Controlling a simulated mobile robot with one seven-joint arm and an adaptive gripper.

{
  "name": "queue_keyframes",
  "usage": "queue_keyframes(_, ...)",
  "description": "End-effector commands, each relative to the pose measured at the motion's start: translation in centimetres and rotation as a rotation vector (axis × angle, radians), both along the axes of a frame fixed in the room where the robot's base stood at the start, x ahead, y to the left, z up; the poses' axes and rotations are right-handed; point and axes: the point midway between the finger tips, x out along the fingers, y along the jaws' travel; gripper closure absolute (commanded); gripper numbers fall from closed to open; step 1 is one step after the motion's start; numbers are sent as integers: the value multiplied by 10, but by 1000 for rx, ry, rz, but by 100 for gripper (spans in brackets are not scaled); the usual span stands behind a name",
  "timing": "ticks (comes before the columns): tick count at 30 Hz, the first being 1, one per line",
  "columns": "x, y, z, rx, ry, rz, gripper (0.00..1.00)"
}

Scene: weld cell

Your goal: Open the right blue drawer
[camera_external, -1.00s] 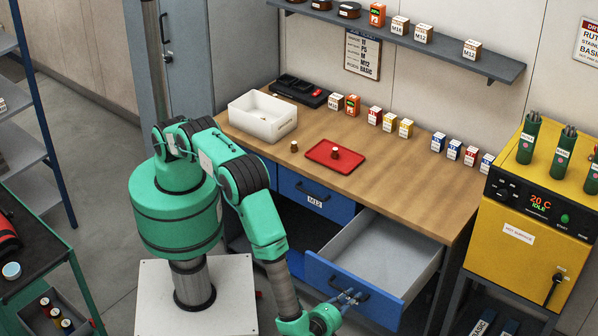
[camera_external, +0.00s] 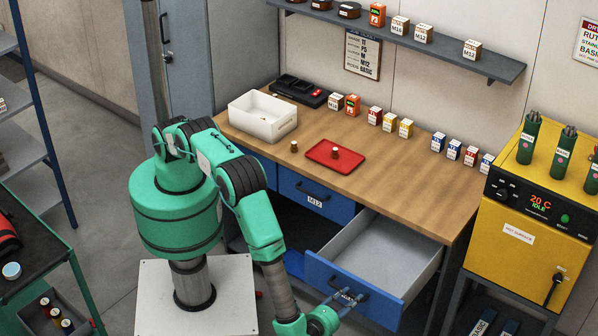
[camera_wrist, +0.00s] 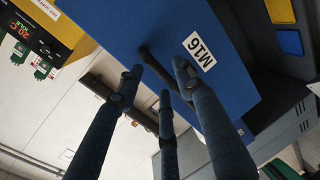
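The right blue drawer (camera_external: 390,302) is pulled well out of the bench, and its grey inside shows empty. The dark bar handle (camera_wrist: 157,69) sits beside that label. My gripper (camera_external: 353,295) is at the drawer front, by the handle. In the wrist view its three fingers (camera_wrist: 160,86) are spread apart around the handle, with gaps showing. Contact with the handle is hard to tell.
A closed blue M12 drawer (camera_external: 316,197) is left of the open one. The wooden bench top (camera_external: 410,185) holds a red tray (camera_external: 322,148), a white bin (camera_external: 250,126) and several small boxes. A yellow oven (camera_external: 520,240) stands close on the right.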

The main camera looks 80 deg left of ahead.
Motion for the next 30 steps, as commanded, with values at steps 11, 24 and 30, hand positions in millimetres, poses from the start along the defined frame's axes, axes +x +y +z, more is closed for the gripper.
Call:
queue_keyframes(11, -40, -40, 11, 0, 1, -3, 63)
queue_keyframes(24, -73, -73, 21, 1, 0, -1, 63)
queue_keyframes(30, -74, -74, 21, 1, 1, 0, 63)
